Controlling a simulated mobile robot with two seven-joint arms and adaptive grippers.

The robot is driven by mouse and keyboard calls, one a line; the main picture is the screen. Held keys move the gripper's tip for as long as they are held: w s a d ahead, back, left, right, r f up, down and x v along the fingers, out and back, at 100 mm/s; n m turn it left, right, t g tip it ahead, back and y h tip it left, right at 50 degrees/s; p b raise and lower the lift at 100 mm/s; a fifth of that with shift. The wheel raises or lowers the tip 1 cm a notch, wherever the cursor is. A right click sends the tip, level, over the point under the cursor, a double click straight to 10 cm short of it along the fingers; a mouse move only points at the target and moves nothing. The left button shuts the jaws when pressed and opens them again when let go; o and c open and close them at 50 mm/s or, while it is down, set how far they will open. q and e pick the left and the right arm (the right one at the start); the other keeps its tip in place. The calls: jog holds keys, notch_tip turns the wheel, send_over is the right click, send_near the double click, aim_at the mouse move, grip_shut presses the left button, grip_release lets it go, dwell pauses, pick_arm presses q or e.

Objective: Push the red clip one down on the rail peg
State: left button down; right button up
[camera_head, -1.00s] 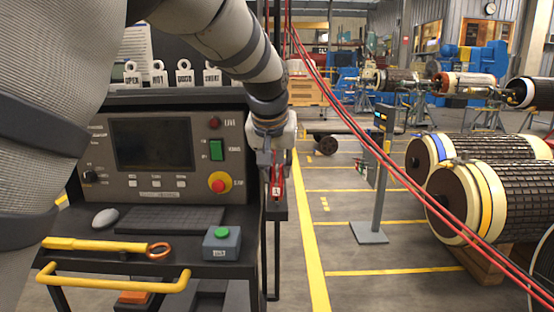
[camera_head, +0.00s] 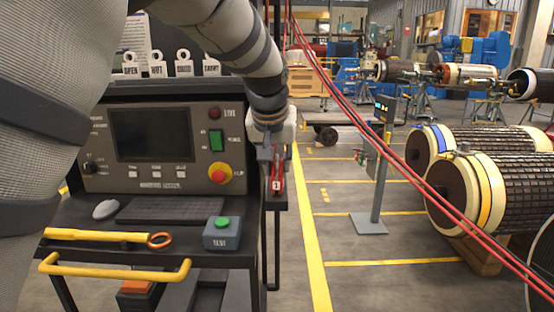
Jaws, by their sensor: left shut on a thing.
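The red clip (camera_head: 276,181), with a white label bearing a numeral, is upright at the dark rail (camera_head: 278,203) on the right side of the console. My left gripper (camera_head: 272,162) comes down on it from above, shut on its upper part. The clip's lower end is at the rail's level. The peg is hidden by the clip and the fingers, so I cannot tell how far down the clip sits. My right gripper is not in view.
The console (camera_head: 160,150) stands just left of the gripper. A test button box (camera_head: 222,234) and a yellow-handled tool (camera_head: 100,236) lie on its shelf. Red cables (camera_head: 380,130) run diagonally across the right. The floor right of the rail is open up to a grey post (camera_head: 380,180).

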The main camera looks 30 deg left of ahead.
pick_arm(q)
jog(key=c, duration=1.3)
grip_release()
jog(key=v, duration=0.7)
jog(key=shift+s+d+r, duration=0.1)
jog(key=shift+r, duration=0.05)
